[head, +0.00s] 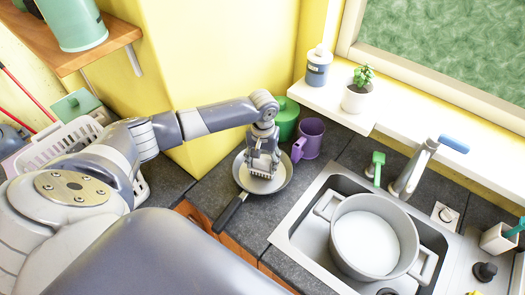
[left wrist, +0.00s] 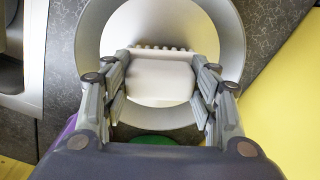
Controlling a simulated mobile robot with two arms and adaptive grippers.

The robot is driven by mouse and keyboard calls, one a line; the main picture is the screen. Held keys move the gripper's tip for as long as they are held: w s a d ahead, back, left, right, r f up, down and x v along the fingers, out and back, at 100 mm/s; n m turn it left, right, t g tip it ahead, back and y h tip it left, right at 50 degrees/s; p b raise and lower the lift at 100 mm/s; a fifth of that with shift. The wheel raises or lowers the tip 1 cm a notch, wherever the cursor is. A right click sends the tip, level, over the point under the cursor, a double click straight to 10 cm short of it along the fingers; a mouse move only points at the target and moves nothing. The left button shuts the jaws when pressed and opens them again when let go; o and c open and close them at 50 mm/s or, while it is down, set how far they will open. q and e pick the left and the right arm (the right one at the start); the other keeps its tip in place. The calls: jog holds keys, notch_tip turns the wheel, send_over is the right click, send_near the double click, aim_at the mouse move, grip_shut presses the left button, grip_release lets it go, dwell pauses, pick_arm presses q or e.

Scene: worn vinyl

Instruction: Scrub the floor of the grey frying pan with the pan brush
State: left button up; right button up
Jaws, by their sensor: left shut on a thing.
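The grey frying pan (head: 284,184) sits on the dark counter left of the sink, its black handle (head: 231,212) pointing toward the lower left. My left gripper (head: 262,166) is over the pan and shut on the pan brush. The pan's round rim also shows in the left wrist view (left wrist: 92,40). There the brush (left wrist: 162,78) is a pale block between the two fingers, with a row of bristle tufts along its far edge. The brush is over the pan's pale floor; I cannot tell whether the bristles touch it. My right gripper is not in view.
A purple mug (head: 312,136) and a green container (head: 286,118) stand just behind the pan. The sink (head: 297,236) on the right holds a large pot (head: 374,232). A yellow wall (head: 205,60) rises behind my left arm. Bare counter (head: 215,180) lies left of the pan.

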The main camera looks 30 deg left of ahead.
pick_arm(q)
jog(key=shift+f, duration=0.4)
dwell(0.3)
jog(key=shift+s+d+p, duration=0.2)
jog(key=shift+s+p, duration=0.15)
jog(key=shift+s, duration=0.5)
jog(key=shift+s+d, duration=0.1)
jog(key=shift+s, duration=0.2)
jog(key=shift+s+d, duration=0.1)
jog(key=shift+s, duration=0.25)
jog(key=shift+w+a+b, duration=0.15)
jog(key=shift+w+b, duration=0.1)
jog(key=shift+w, duration=0.4)
jog(key=shift+w+a+b, duration=0.15)
jog(key=shift+w+b, duration=0.05)
jog(key=shift+w, duration=0.45)
jog(key=shift+w+a+b, duration=0.25)
jog(key=shift+w, duration=0.6)
jog(key=shift+w+a+b, duration=0.25)
jog(key=shift+w, duration=0.55)
